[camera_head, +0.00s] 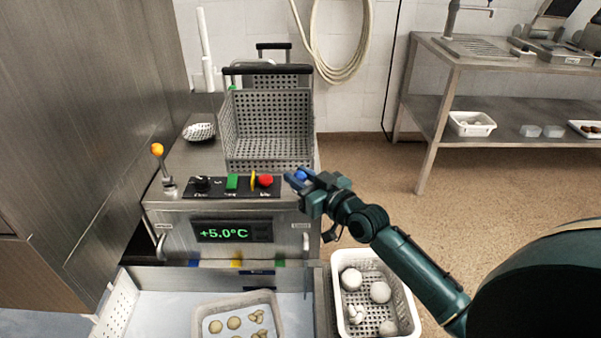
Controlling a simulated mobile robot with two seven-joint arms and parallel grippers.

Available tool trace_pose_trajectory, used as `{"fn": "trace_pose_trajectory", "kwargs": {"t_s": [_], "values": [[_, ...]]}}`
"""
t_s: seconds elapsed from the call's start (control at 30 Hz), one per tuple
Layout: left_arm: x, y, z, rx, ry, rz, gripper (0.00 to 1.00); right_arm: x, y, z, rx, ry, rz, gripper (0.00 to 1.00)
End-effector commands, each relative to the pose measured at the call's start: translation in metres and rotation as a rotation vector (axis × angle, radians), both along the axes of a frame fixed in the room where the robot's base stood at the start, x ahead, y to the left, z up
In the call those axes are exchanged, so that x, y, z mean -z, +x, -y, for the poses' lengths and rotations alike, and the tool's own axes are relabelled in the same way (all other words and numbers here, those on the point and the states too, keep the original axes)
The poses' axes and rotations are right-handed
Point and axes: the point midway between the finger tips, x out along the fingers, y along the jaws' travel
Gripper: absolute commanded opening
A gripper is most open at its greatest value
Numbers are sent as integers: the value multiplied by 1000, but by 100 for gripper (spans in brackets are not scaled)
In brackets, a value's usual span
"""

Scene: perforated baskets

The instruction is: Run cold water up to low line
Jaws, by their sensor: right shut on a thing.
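My right gripper (299,181) comes in from the right and is shut on a small blue knob (302,174) at the right end of the control panel (210,187). The fingers partly hide the knob. My left gripper is out of view. Below the panel is an open basin (165,278) with a pale bluish inside; I cannot tell how much water is in it. Blue, yellow and green marks (237,263) run along its back edge. The display (233,231) reads +5.0°C.
A perforated metal basket (265,167) stands behind the panel. An orange-topped lever (157,149) and red button (265,180) are left of my gripper. A tray (279,305) of pale pieces is in the basin. A white basket (408,322) of round white items is below my arm.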

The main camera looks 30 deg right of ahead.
Motion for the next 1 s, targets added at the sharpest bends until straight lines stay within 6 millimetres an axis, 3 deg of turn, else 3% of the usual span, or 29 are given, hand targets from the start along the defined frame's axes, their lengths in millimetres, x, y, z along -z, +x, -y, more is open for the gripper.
{"fn": "trace_pose_trajectory", "kwargs": {"t_s": [0.03, 0.3, 0.83, 0.87, 1.0], "values": [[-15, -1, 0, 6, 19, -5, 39, -12, 2, 0, -2, 18, -29, 0], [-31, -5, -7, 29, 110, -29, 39, -20, 11, 4, -2, 87, -174, 0], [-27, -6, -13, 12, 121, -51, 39, -23, 24, 11, 2, 109, -216, 0], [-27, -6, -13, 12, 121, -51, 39, -23, 24, 11, 2, 109, -214, 29], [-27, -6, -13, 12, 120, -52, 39, -22, 23, 11, 2, 108, -216, 40]]}}
